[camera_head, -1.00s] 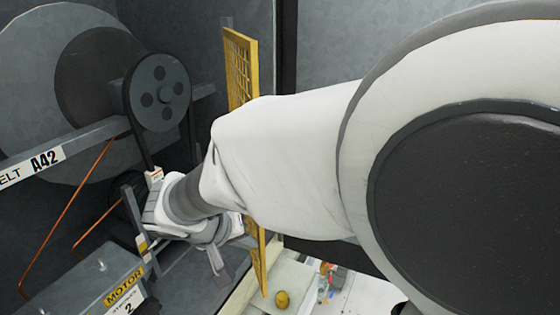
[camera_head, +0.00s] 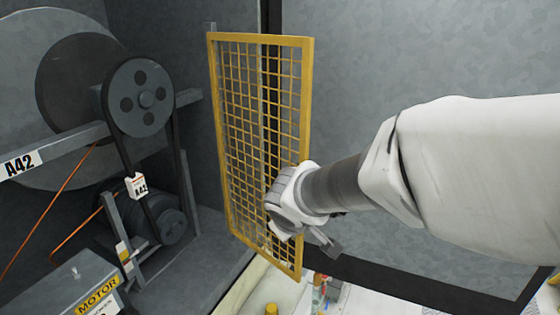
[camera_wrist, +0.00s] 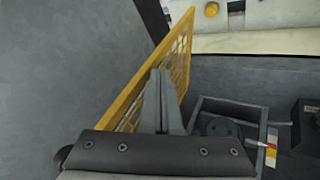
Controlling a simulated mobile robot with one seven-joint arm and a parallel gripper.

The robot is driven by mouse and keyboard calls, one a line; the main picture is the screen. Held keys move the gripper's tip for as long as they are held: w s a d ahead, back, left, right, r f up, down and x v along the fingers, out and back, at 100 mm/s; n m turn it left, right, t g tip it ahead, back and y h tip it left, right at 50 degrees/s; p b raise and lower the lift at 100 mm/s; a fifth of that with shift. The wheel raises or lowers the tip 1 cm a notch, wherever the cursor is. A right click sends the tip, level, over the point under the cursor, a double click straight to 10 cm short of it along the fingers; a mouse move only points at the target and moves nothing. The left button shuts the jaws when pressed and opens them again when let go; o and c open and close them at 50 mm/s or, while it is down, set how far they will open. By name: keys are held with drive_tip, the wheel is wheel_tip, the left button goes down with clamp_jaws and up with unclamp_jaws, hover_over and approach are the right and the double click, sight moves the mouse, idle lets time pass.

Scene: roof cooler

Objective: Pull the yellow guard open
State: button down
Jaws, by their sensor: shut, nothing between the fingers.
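The yellow guard (camera_head: 306,120), a mesh panel in a yellow frame, stands out from the grey wall at the right of the pulleys, its mesh face in view and the belt drive uncovered. My gripper (camera_head: 326,243) is at its lower right edge and hides part of that edge. In the wrist view the guard (camera_wrist: 128,102) slants upward behind and beside my gripper (camera_wrist: 164,98). The fingers are shut together with nothing between them. I cannot tell whether they touch the guard.
Left of the guard are the large pulley (camera_head: 150,98), the black belt and the small lower pulley (camera_head: 172,226). A motor box (camera_head: 75,285) is at the lower left. A small yellow object (camera_head: 271,309) lies below the guard.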

drive_tip(key=w+d+p, duration=0.4)
drive_tip(key=w+d, duration=0.2)
drive_tip(key=w, duration=0.3)
drive_tip(key=shift+w+d+p, duration=0.25)
drive_tip(key=shift+p, duration=0.05)
drive_tip(key=shift+s, duration=0.1)
